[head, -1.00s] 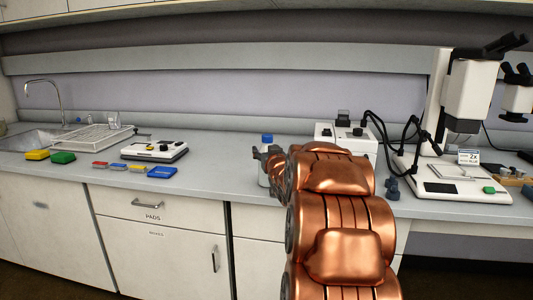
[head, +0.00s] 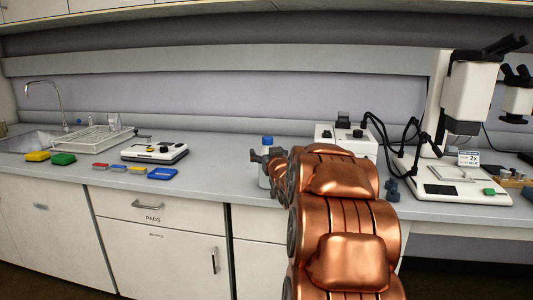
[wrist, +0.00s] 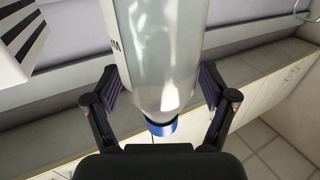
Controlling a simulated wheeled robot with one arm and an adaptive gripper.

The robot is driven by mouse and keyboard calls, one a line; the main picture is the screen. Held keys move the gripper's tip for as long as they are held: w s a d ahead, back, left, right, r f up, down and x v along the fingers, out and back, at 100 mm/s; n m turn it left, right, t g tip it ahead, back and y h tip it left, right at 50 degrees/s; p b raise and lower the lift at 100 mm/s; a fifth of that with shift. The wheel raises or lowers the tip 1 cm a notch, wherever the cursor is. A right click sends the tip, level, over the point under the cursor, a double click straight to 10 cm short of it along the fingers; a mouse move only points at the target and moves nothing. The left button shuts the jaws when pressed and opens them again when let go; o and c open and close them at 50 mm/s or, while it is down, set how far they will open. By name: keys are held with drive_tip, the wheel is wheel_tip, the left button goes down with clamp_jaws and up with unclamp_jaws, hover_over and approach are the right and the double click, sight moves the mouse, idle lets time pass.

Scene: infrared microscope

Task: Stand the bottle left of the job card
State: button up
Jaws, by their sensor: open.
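The bottle (head: 264,181) is clear and whitish with a blue cap (head: 267,141). It stands upright on the bench, partly hidden by my gripper in the head view. In the wrist view the bottle (wrist: 158,55) fills the middle, its blue cap (wrist: 161,127) toward my palm. My gripper (wrist: 160,88) is open, with one finger on each side of the bottle; contact cannot be told. A small card reading "2x" (head: 468,157) stands by the microscope at the right; I cannot tell if it is the job card.
A white box device (head: 347,141) with cables stands behind my arm. The microscope base (head: 462,187) is farther right. The bench between blue tray and bottle is clear.

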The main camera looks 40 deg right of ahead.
drive_tip(key=p+v, duration=0.1)
drive_tip(key=v, duration=1)
drive_tip(key=shift+p, duration=0.3)
drive_tip(key=shift+s, duration=0.15)
drive_tip(key=s+a+f+n+g+y, duration=0.1)
drive_tip(key=s+a+f+g+y, duration=0.3)
drive_tip(key=a+f, duration=0.6)
drive_tip(key=s+a+f+n+g+y, duration=0.2)
drive_tip(key=a+f+g, duration=0.3)
drive_tip(key=a+f, duration=0.45)
drive_tip(key=s+a+n+g+y, duration=0.1)
drive_tip(key=s+a+g, duration=0.4)
drive_tip(key=s+a, duration=0.4)
drive_tip(key=s+a+n+g+y, duration=0.2)
drive_tip(key=s+a+g, duration=0.3)
drive_tip(key=s+a, duration=0.5)
drive_tip(key=s, duration=0.6)
drive_tip(key=shift+f, duration=0.35)
drive_tip(key=shift+s+d+r, duration=0.1)
drive_tip(key=shift+r, duration=0.05)
